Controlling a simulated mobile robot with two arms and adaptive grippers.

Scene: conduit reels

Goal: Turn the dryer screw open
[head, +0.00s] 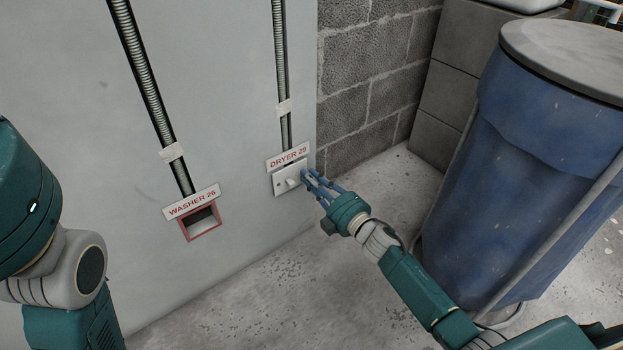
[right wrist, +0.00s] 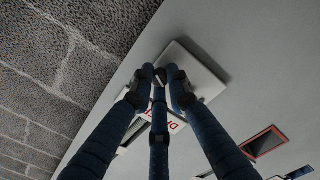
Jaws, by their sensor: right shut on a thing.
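The dryer plate (head: 281,187) is a white square cover with a small raised switch, on the pale wall under the red-lettered "DRYER 29" label (head: 287,158). My right gripper (head: 307,177) is at the plate's right edge, its blue fingers reaching in from the right. In the right wrist view the three fingers are closed together at the edge of the plate (right wrist: 205,70). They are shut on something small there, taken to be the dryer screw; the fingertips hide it. My left arm shows at the left edge, but its gripper is out of view.
A red-framed opening (head: 187,233) sits in the wall under the "WASHER 26" label (head: 192,201). Conduits run up from both wall fittings. A grey block wall (head: 365,75) stands behind, and a large blue lidded bin (head: 520,170) stands to the right. The floor (head: 250,300) below is clear.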

